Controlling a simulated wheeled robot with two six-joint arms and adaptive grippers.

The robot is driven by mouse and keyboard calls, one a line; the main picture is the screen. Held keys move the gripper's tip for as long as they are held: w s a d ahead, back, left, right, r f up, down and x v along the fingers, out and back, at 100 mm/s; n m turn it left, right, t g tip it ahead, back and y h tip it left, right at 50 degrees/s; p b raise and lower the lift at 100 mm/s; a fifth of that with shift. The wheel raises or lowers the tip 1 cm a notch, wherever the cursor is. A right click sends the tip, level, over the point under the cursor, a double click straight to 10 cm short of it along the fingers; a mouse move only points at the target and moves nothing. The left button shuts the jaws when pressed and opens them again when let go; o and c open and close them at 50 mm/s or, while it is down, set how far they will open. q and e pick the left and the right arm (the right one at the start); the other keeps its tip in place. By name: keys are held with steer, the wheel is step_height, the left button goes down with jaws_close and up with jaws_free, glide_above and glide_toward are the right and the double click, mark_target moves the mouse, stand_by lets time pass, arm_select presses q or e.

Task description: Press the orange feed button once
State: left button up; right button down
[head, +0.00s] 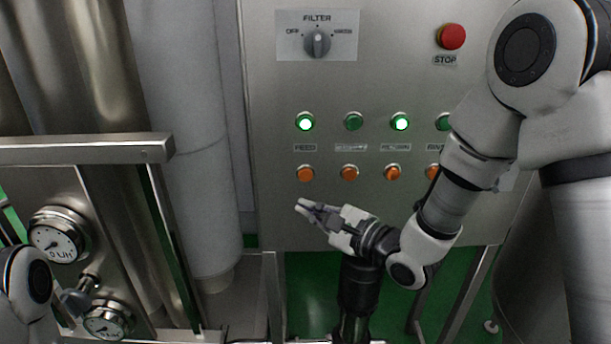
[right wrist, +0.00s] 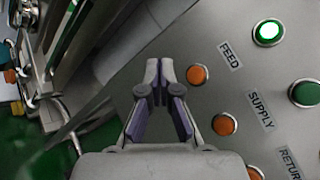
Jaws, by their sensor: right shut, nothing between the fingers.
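The orange feed button (head: 305,173) is on the steel control panel, below the FEED label and a lit green lamp (head: 305,122). In the right wrist view the feed button (right wrist: 198,75) lies just right of the fingertips. My right gripper (head: 303,207) is shut and empty. In the head view its fingertips are a little below the feed button, and they look apart from it. The right gripper (right wrist: 160,66) also shows in the wrist view, pointing toward the panel.
Other orange buttons (head: 349,173) sit in the same row, close to the right. A red STOP button (head: 451,36) and a FILTER knob (head: 317,42) are higher on the panel. Pipes and dial gauges (head: 58,240) stand at the left.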

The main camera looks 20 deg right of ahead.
mark_target(309, 186)
steer(key=shift+w+d+p, duration=0.2)
steer(key=shift+w+d, duration=0.2)
steer(key=shift+w, duration=0.9)
steer(key=shift+w+d+p, duration=0.25)
steer(key=shift+w+d, duration=0.1)
steer(key=shift+w, duration=0.9)
steer(key=shift+w+d+p, duration=0.2)
steer(key=shift+w+d, duration=0.2)
steer(key=shift+w, duration=0.9)
steer(key=shift+w+r+p, duration=0.1)
steer(key=shift+w+p, duration=0.15)
steer(key=shift+p, duration=0.05)
steer(key=shift+w+d, duration=0.1)
steer(key=shift+w, duration=0.05)
steer(key=shift+w+d+p, duration=0.1)
steer(key=shift+w+p, duration=0.2)
steer(key=shift+w, duration=0.1)
steer(key=shift+s+a, duration=0.25)
steer(key=shift+s, duration=0.55)
